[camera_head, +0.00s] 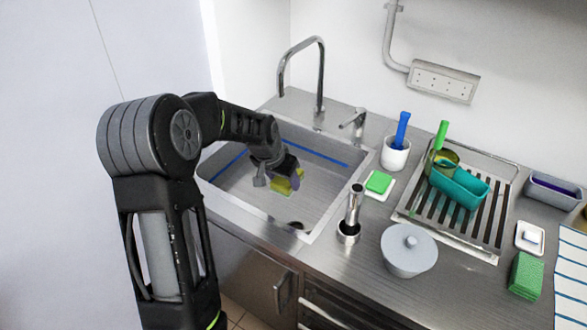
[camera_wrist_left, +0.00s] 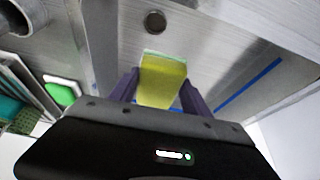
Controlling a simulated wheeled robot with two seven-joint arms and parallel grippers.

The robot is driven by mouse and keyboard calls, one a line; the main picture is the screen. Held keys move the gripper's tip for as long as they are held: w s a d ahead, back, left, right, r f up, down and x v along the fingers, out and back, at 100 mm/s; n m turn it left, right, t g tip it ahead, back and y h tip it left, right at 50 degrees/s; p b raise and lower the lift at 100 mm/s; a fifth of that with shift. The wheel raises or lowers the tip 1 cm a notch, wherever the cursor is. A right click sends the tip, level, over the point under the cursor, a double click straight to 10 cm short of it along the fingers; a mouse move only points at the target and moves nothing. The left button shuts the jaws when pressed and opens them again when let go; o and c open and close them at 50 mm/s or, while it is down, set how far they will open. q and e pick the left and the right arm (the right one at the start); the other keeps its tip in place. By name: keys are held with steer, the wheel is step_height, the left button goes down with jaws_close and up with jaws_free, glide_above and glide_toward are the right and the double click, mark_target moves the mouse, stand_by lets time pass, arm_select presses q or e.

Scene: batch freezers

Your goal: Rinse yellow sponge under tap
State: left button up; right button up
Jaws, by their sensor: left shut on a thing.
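The yellow sponge (camera_head: 281,187) is held by my left gripper (camera_head: 286,176) inside the sink (camera_head: 327,208). In the left wrist view the yellow sponge (camera_wrist_left: 162,82), with a pale green edge, sits between the two purple fingers of the left gripper (camera_wrist_left: 158,90). The tap (camera_head: 320,75) has a tall curved spout at the back of the sink, with its lever (camera_head: 356,121) to its right. The sponge is lower than the spout and nearer the front. I cannot make out any water. My right gripper is not in view.
The drain (camera_head: 295,225) is near the sink's front. Right of the sink are a green sponge (camera_head: 379,182) on a white dish, a white cup (camera_head: 395,154) with a blue-handled tool, a metal cylinder (camera_head: 353,212), a lidded grey pot (camera_head: 408,250) and a drying rack (camera_head: 408,209).

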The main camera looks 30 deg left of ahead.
arm_select(q)
steer(key=shift+s, duration=0.15)
steer(key=w+a+f, duration=0.2)
steer(key=w+a, duration=0.7)
steer(key=a, duration=0.1)
steer(key=shift+w+a+f, duration=0.2)
steer(key=shift+a+f, duration=0.05)
steer(key=shift+f, duration=0.15)
stand_by(0.6)
steer(key=shift+s+d, duration=0.1)
steer(key=shift+d, duration=0.05)
stand_by(0.4)
steer(key=s+d+b, duration=0.3)
steer(key=s+d, duration=0.2)
steer(key=d, duration=0.1)
steer(key=shift+s+d, duration=0.25)
steer(key=shift+s, duration=0.15)
stand_by(1.2)
